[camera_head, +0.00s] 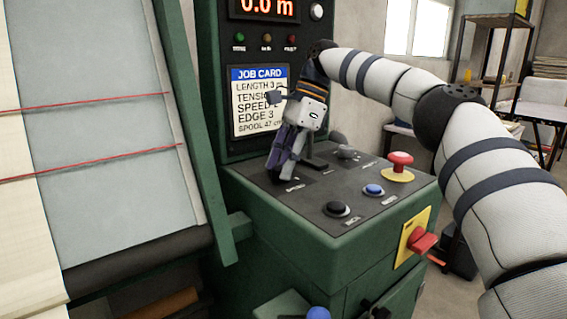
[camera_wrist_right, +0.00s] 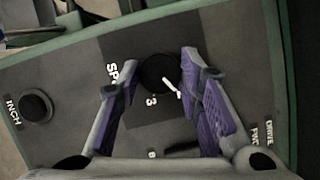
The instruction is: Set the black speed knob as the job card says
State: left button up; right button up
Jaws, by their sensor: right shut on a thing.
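The black speed knob (camera_wrist_right: 156,70) sits on the dark control panel, with a white pointer line slanting toward the lower right of the wrist view. A printed 3 is beside it; other dial marks are partly hidden. My right gripper (camera_head: 284,174) reaches down onto the panel and hides the knob in the head view. In the right wrist view its purple-padded fingers (camera_wrist_right: 155,75) stand on both sides of the knob, shut on it. The job card (camera_head: 258,102) is on the green machine behind; its speed line appears to read 2, partly covered by my gripper. My left gripper is not in view.
The panel also carries a black inch button (camera_head: 337,209), a blue button (camera_head: 374,190), a red mushroom button (camera_head: 399,163) and a grey knob (camera_head: 346,152). A red switch (camera_head: 421,241) sticks out of the front. Sheet material with red lines lies left.

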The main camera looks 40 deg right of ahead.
jog(key=o, duration=1.1)
